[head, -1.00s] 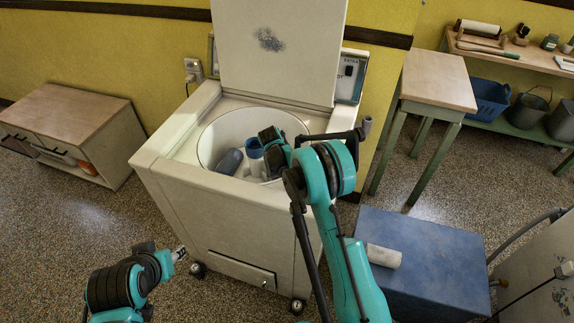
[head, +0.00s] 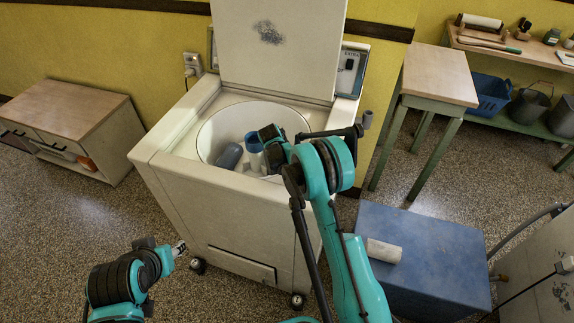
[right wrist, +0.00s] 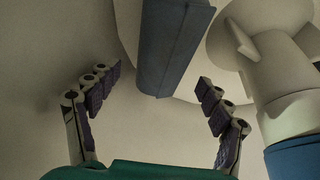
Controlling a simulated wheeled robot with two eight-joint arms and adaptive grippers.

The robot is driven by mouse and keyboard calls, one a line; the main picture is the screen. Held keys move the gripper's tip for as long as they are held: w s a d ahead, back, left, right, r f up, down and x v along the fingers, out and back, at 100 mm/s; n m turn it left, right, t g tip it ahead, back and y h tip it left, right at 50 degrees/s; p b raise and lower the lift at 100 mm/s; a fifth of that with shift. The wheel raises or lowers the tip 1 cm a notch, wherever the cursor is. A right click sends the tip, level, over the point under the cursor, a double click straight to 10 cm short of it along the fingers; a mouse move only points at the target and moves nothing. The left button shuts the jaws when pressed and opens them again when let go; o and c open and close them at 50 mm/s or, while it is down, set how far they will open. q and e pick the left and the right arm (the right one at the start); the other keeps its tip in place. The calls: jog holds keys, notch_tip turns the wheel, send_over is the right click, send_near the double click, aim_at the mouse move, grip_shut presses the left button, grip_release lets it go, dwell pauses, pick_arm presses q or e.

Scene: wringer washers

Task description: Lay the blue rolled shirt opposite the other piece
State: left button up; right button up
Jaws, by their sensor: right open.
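A dark blue-grey roll (head: 229,157) lies in the washer tub (head: 207,136), left of the central agitator (head: 255,160), which is white with a blue top. My right gripper (head: 270,140) reaches into the tub's right side in the head view. In the right wrist view its fingers (right wrist: 158,80) are spread apart and empty. A blue roll (right wrist: 172,45) lies beyond and between the fingertips, beside the agitator (right wrist: 275,65). I cannot tell whether both views show the same roll. My left gripper (head: 179,249) hangs low, outside the washer's front left; its jaws are too small to read.
The washer's raised lid (head: 275,55) stands behind the tub. A blue box (head: 425,270) with a pale roll (head: 383,250) on it stands at the right. A small table (head: 440,75) is behind it, and a low cabinet (head: 65,120) stands left.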

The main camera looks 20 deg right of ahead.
jog(key=v, duration=1.2)
